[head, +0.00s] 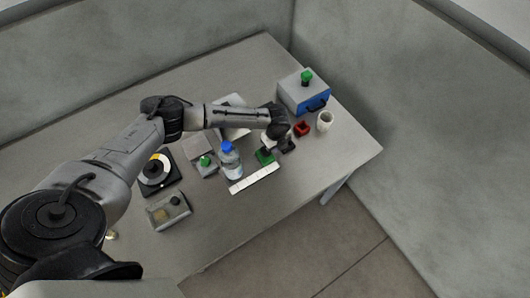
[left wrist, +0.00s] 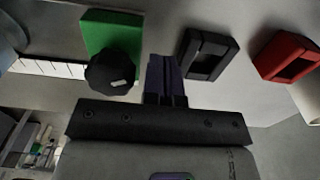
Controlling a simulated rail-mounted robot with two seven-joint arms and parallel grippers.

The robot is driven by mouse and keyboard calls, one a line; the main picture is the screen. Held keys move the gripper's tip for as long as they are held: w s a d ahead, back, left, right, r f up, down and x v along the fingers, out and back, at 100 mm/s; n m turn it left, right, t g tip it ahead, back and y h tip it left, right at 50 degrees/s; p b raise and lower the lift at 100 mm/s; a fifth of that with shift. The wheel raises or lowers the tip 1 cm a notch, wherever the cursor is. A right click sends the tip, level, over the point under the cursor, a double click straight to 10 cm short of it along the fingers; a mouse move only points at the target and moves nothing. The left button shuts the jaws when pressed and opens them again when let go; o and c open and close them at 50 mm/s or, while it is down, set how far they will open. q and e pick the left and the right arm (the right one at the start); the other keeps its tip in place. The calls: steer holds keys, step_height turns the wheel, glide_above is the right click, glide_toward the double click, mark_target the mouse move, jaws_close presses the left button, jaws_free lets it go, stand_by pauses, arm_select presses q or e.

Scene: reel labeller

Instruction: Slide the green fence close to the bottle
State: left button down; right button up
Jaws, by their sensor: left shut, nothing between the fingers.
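The green fence (head: 264,156) stands to the right of the bottle, with a small gap between them. In the left wrist view the fence (left wrist: 112,30) shows with a black round knob (left wrist: 110,73) on its near side. The clear bottle (head: 231,163) with a blue cap stands upright behind the white scale strip (head: 255,179). My left gripper (left wrist: 163,72) is shut and empty, pointing at the table between the fence and a black block, beside the fence on the side away from the bottle. Its fingertips are hard to make out in the head view. My right gripper is not in view.
The black block (left wrist: 209,54) and a red block (head: 302,129) sit right of my gripper. Beyond them are a white cup (head: 325,122) and a blue-fronted box (head: 303,94) with a green button. A green-buttoned device (head: 207,168) stands left of the bottle. The front right tabletop is clear.

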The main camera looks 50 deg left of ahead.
arm_select(q)
steer(key=shift+f+b, duration=0.35)
steer(key=shift+f, duration=0.35)
steer(key=shift+f+b, duration=0.4)
steer(key=shift+f, duration=0.3)
steer(key=shift+r+p, duration=0.3)
steer(key=shift+p, duration=0.1)
steer(key=shift+r+p, duration=0.25)
steer(key=shift+p, duration=0.05)
steer(key=shift+s+a+p, duration=0.1)
steer(key=shift+s+p, duration=0.5)
